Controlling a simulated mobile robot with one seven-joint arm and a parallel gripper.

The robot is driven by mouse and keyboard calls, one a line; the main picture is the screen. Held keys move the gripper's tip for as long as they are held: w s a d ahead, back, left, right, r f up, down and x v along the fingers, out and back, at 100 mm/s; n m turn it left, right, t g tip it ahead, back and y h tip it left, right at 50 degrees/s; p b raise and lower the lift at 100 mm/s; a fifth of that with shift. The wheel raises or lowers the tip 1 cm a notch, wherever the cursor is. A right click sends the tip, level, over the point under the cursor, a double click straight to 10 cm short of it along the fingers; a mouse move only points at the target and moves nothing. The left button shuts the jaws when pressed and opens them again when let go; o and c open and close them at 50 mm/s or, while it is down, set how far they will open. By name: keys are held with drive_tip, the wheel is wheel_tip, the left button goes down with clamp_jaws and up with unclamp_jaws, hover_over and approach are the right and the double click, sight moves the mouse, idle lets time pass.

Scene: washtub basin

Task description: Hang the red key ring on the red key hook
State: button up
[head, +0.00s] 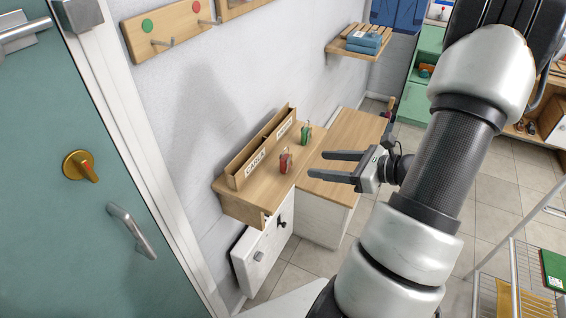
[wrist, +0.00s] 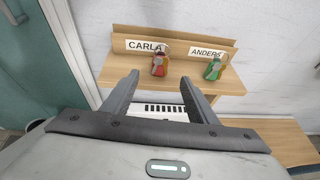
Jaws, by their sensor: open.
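The red key ring (head: 286,162) is on the small wooden wall shelf (head: 225,187), at the label reading CARLA. It also shows in the wrist view (wrist: 159,66), just beyond and between my fingertips. My gripper (head: 318,165) is open and empty, to the right of the red key ring and apart from it in the head view. The red key hook (head: 209,21) is a metal peg by a red dot on the wooden board (head: 178,28) at the top left, and it is empty.
A green key ring (head: 305,133) is beside the red one, at the ANDERS label. An empty hook (head: 162,42) by a green dot shares the board. A wooden-topped cabinet (head: 345,140) stands right of the shelf. A teal door (head: 70,210) with a handle is at left.

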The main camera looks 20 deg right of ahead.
sight(289, 161)
drive_tip(key=x, duration=1.3)
drive_tip(key=shift+w+f, duration=0.15)
drive_tip(key=shift+w, duration=0.1)
drive_tip(key=c, duration=1.1)
wheel_tip(289, 161, up, 10)
drive_tip(key=shift+r+p, duration=0.1)
drive_tip(key=shift+p, duration=0.4)
